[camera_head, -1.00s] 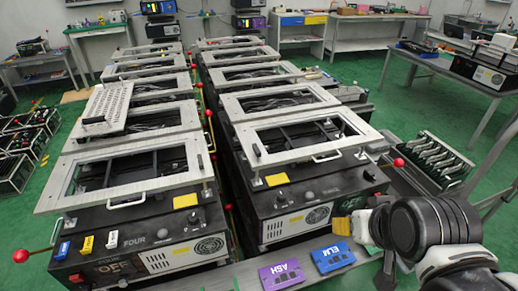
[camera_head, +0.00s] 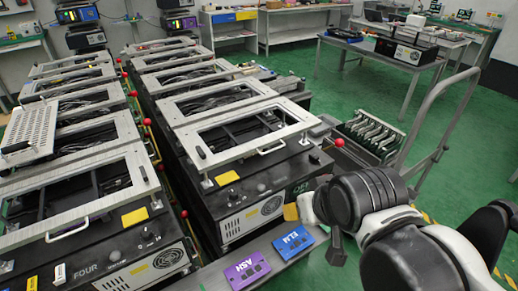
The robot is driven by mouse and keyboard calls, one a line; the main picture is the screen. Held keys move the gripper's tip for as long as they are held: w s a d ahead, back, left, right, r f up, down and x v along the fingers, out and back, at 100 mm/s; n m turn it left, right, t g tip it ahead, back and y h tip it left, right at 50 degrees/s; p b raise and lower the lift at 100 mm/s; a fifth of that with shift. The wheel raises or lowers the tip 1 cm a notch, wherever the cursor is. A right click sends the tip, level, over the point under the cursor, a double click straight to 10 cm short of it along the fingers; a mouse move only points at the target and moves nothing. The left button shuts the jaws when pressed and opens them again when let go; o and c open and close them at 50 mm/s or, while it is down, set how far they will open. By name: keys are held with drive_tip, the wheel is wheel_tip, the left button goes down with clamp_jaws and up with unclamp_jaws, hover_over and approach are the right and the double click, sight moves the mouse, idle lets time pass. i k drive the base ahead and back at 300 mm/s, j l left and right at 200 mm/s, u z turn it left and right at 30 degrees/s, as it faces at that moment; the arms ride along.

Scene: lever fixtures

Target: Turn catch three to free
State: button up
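No label reading three is legible in the head view. The nearest right-hand fixture (camera_head: 251,177) is a black box with a pale metal frame on top. A red ball knob (camera_head: 338,142) shows at its right side, and a dark sign (camera_head: 302,187) on its front is partly readable as OFF. The nearest left-hand fixture (camera_head: 60,230) bears the word FOUR. My gripper (camera_head: 325,232) is at the fixture's front right corner, below and in front of the red knob and apart from it. My own arm covers part of it, so its fingers cannot be made out clearly.
A purple ASH block (camera_head: 247,270) and a blue ELM block (camera_head: 295,241) lie on the grey ledge before the fixtures. A cart with a grey rail (camera_head: 440,110) and a rack (camera_head: 372,138) stand to the right. Green floor (camera_head: 470,170) is open beyond.

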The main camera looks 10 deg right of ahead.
sight(202, 154)
drive_tip(key=i+j, duration=0.35)
drive_tip(key=j, duration=0.15)
drive_tip(key=i+j, duration=0.35)
drive_tip(key=j, duration=0.15)
